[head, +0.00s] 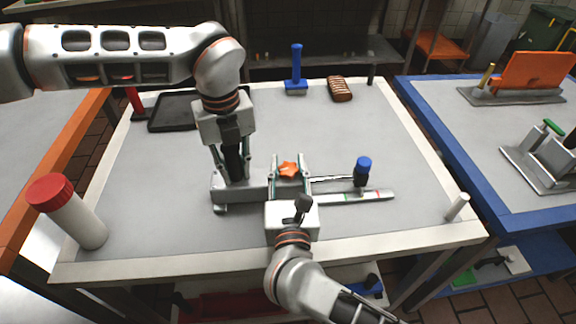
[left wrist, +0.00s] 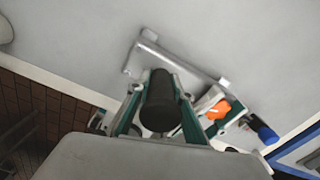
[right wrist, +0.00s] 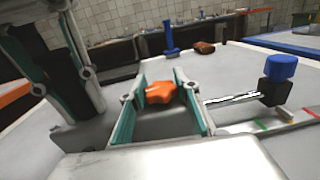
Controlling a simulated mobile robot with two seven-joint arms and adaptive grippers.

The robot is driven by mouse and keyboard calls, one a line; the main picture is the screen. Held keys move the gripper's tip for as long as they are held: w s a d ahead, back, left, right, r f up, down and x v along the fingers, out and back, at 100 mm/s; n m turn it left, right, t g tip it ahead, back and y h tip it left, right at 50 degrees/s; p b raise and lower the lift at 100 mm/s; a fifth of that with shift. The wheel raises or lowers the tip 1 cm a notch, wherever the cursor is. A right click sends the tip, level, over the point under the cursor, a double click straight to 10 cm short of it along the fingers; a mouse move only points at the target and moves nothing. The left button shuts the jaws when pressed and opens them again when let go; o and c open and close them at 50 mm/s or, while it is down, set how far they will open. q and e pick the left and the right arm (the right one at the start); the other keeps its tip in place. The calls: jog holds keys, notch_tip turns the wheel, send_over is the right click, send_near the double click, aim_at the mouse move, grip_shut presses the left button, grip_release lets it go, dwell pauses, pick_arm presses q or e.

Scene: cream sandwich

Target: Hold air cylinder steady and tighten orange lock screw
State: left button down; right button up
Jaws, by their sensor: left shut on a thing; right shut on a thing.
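The black air cylinder (head: 234,161) stands upright at the left end of a grey metal fixture (head: 262,188) on the table. My left gripper (head: 232,168) comes from above and is shut on it, one finger on each side. The cylinder also shows in the left wrist view (left wrist: 160,102). The orange lock screw (head: 288,170) is a lobed knob near the fixture's middle, right of the cylinder. My right gripper (head: 289,163) reaches in from the front and is shut on it. The screw shows between the fingers in the right wrist view (right wrist: 160,93); its underside is hidden.
A blue-capped black knob (head: 362,170) stands at the fixture's right on a rod. A red-capped white bottle (head: 70,212) is at front left; a small white cylinder (head: 457,207) is at right.

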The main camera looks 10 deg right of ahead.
jog(key=shift+r+m+h, duration=0.1)
jog(key=shift+m+h, duration=0.2)
jog(key=shift+h, duration=0.2)
jog(key=o, duration=1.1)
jog(key=shift+o, duration=0.2)
jog(key=shift+s, duration=0.1)
jog(key=shift+s, duration=0.25)
jog(key=s, duration=0.3)
jog(key=s+a, duration=0.1)
jog(key=s, duration=0.7)
jog(key=shift+s+a, duration=0.1)
jog(key=shift+a, duration=0.15)
